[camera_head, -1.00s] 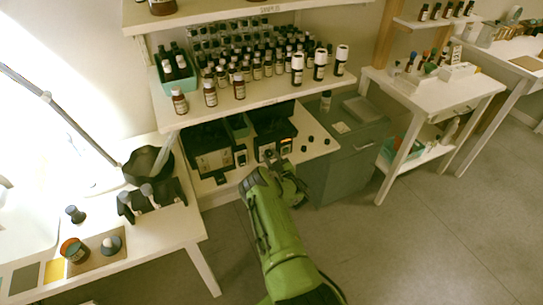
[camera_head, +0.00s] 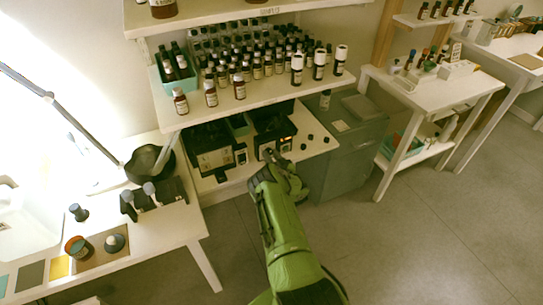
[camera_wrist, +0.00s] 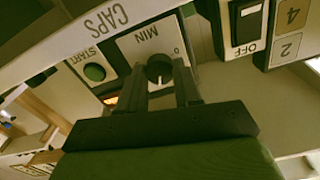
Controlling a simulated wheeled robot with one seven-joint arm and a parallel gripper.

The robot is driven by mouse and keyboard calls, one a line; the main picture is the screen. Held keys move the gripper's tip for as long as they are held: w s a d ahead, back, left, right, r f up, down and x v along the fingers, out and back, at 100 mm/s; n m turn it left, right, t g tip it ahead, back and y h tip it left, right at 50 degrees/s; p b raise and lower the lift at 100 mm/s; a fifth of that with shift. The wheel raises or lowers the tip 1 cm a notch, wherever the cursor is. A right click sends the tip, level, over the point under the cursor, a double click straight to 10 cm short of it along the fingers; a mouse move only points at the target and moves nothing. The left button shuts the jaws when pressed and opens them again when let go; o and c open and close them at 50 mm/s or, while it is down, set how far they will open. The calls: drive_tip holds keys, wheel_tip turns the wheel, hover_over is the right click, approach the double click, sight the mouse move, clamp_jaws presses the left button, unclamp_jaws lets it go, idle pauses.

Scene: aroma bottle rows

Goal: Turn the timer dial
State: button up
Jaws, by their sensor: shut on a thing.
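The timer dial (camera_wrist: 158,70) is a dark round knob on a pale panel marked MIN, with a 0 beside it, in the wrist view. My gripper (camera_wrist: 160,82) is shut on the dial, with one dark finger on each side of it. The fingers hide parts of the dial, so its pointer setting is unclear. In the head view my gripper (camera_head: 269,156) meets the front of the right-hand dark device (camera_head: 272,128) under the shelf. The dial itself is too small to make out there.
A black switch marked OFF (camera_wrist: 246,22) is at the right. A shelf edge marked CAPS (camera_wrist: 105,18) crosses close by. A bottle-filled shelf (camera_head: 262,98) hangs above; a grey cabinet (camera_head: 345,160) stands to the right.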

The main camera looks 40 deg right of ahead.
drive_tip(key=shift+s+f, duration=0.1)
drive_tip(key=shift+f, duration=0.1)
drive_tip(key=o, duration=1)
drive_tip(key=shift+r, duration=0.15)
drive_tip(key=shift+o, duration=0.2)
drive_tip(key=p+v, duration=0.6)
drive_tip(key=v, duration=0.9)
drive_tip(key=shift+s+a, duration=0.2)
drive_tip(key=shift+s, duration=0.1)
